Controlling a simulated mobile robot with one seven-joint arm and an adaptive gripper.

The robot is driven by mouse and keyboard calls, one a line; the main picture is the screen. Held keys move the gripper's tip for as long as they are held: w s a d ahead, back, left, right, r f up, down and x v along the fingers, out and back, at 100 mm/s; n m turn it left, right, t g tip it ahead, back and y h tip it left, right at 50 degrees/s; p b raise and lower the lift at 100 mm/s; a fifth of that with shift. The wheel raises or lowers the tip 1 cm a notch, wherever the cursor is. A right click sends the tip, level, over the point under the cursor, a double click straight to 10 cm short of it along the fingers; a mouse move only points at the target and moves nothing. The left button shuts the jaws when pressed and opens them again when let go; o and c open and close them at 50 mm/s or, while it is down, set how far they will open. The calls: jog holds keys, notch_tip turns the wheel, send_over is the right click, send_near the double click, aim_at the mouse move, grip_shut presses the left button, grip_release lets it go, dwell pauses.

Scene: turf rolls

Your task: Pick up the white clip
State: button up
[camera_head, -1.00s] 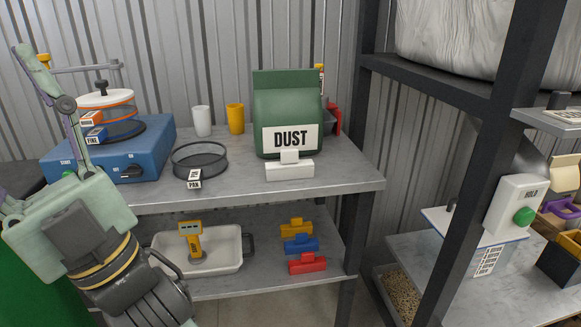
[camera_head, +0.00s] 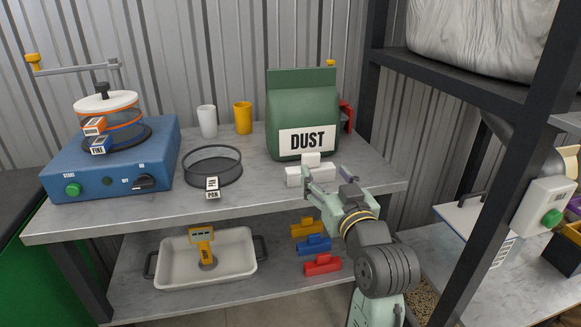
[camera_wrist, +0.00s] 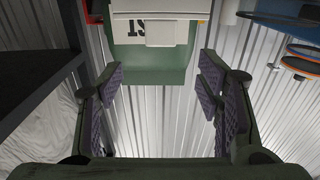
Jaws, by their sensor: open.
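The white clip (camera_head: 293,177), a wide block with a raised tab, sits on the upper shelf in front of the green DUST bag (camera_head: 302,105). My gripper (camera_head: 325,180) is open beside the clip in the head view and hides part of its right side. In the wrist view the picture is inverted. There the clip (camera_wrist: 165,32) shows at the top, beyond the fingertips of my gripper (camera_wrist: 160,80), with the bag and its label behind it. Nothing is between the fingers.
A black sieve ring (camera_head: 212,165) and a blue machine (camera_head: 120,160) stand left on the upper shelf. White (camera_head: 207,121) and orange (camera_head: 243,118) cups stand behind. Yellow, blue and red clips (camera_head: 322,265) lie on the lower shelf. A dark rack post (camera_head: 480,150) rises on the right.

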aim_at(312, 155)
jog(key=p+x, duration=0.1)
jog(key=x, duration=0.3)
jog(key=shift+w, duration=0.4)
jog(key=p+x, duration=0.1)
jog(key=x, duration=0.4)
jog(key=shift+s+a+p, duration=0.15)
jog(key=shift+a+p, duration=0.05)
jog(key=shift+p, duration=0.15)
jog(key=shift+w+a+f, duration=0.1)
jog(key=shift+w, duration=0.35)
jog(key=shift+c, duration=0.5)
jog(key=c, duration=1.1)
jog(key=shift+c, duration=0.2)
